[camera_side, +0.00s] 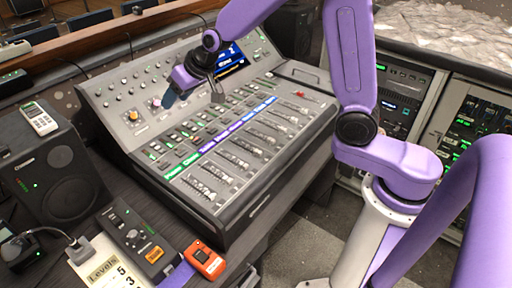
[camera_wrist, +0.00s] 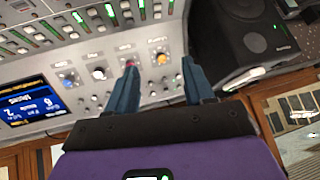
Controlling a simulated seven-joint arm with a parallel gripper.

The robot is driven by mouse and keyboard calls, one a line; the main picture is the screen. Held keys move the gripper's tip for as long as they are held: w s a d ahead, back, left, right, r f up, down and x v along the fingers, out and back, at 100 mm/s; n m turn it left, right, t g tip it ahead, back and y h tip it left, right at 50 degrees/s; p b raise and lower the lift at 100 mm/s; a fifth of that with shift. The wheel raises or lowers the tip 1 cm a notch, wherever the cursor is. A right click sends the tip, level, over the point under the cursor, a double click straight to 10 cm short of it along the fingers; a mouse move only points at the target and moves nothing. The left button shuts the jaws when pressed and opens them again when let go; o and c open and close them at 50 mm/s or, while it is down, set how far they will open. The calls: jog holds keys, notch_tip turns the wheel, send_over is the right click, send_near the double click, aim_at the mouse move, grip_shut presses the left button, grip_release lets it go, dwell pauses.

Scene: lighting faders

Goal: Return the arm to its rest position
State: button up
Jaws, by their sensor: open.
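My gripper (camera_side: 193,91) is over the upper panel of the grey lighting console (camera_side: 112,98) in the side view, its fingers pointing down and apart. In the wrist view my gripper (camera_wrist: 158,84) shows two blue-grey fingers spread, with nothing between them but the console's knob panel behind. The arm is bent over the console from the right. The faders (camera_side: 240,153) lie in a row on the sloped front of the console, below a strip of coloured labels. I cannot tell from these frames whether the fingers touch the panel.
A black speaker (camera_side: 50,168) with a phone-like device (camera_side: 39,119) on top stands at left. A small control box (camera_side: 135,240), an orange device (camera_side: 204,260) and a "Levels" note (camera_side: 105,268) lie in front. Equipment racks (camera_side: 468,125) stand at right. A lit screen (camera_side: 230,62) sits behind my gripper.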

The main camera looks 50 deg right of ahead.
jog(key=s+a+n+g, duration=0.2)
jog(key=s+n, duration=0.1)
jog(key=s, duration=0.6)
jog(key=s+d+n+g+h, duration=0.1)
jog(key=s+d+n, duration=0.3)
jog(key=s, duration=1)
jog(key=s+d+n+g+h, duration=0.1)
jog(key=s+d+n+g, duration=0.3)
jog(key=s, duration=1)
jog(key=shift+s+d+f, duration=0.25)
jog(key=shift+d+f, duration=0.2)
jog(key=shift+d, duration=0.7)
